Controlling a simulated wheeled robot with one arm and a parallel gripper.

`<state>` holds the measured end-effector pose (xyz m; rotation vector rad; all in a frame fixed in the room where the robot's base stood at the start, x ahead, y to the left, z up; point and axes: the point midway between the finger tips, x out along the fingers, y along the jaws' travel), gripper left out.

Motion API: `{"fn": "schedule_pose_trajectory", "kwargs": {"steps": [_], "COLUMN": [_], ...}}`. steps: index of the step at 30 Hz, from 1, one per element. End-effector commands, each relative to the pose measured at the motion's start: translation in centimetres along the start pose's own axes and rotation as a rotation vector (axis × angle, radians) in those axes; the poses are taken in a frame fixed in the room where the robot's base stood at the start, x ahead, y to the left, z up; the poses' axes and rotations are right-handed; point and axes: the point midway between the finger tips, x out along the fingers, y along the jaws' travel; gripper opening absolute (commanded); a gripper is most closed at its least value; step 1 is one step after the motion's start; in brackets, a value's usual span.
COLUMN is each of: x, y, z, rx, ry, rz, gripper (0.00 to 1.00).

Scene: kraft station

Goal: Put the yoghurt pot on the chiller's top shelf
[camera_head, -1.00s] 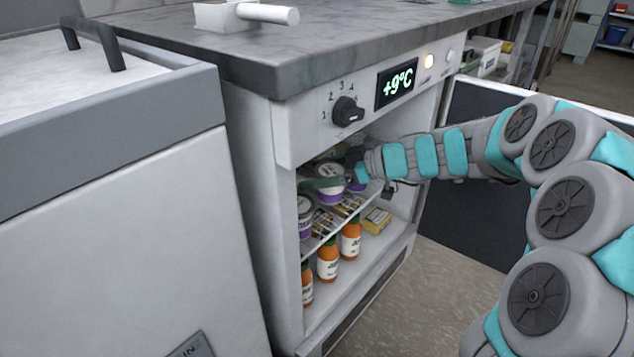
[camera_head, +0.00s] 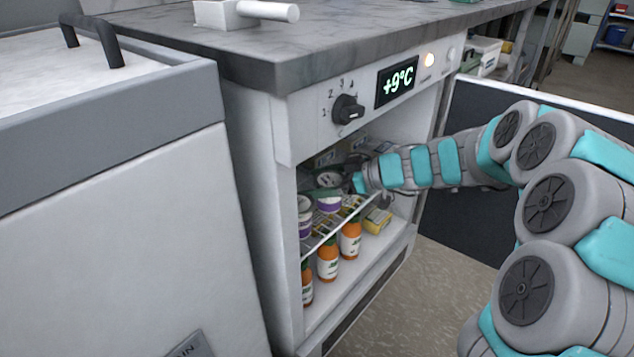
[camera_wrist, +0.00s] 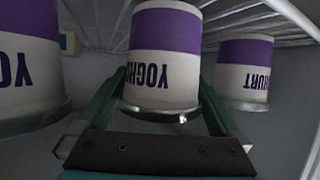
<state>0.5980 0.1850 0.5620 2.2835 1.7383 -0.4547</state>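The chiller (camera_head: 285,140) stands open under the counter. Its wire top shelf (camera_head: 322,240) carries white-and-purple pots. My gripper (camera_wrist: 163,95) reaches in above this shelf, its green fingers closed against both sides of a yoghurt pot (camera_wrist: 165,60). The same pot shows in the head view (camera_head: 328,204), upright, at or just above the shelf; I cannot tell whether its base touches. In the wrist view, which is upside down, another pot (camera_wrist: 25,60) is close on the left and a third yoghurt pot (camera_wrist: 243,70) is farther off on the right.
Orange bottles (camera_head: 328,260) and a yellow pack (camera_head: 377,221) sit below the wire shelf. The open chiller door (camera_head: 480,205) is on the right, behind my arm. A knob (camera_head: 347,110) and a +9°C display (camera_head: 397,81) are above the opening.

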Motion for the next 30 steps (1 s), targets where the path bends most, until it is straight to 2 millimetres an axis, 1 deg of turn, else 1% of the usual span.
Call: {"fn": "schedule_pose_trajectory", "kwargs": {"steps": [5, 7, 11, 15, 21, 25, 30], "x": [-0.2, -1.2, -3.8, -6.9, -10.3, -11.5, -12.1], "y": [0.0, 0.1, 0.2, 0.2, 0.1, 0.0, -0.1], "z": [-0.5, -0.3, -0.2, -0.2, -0.2, -0.2, -0.2], "rx": [0.0, -0.001, -0.001, -0.002, -0.001, -0.001, 0.0], "ry": [-0.001, 0.001, 0.0, 0.002, 0.0, 0.001, -0.001], "rz": [0.0, 0.003, 0.006, 0.006, 0.006, 0.001, -0.001], "gripper": [1.0, 1.0, 1.0, 1.0, 1.0, 1.0, 1.0]}}
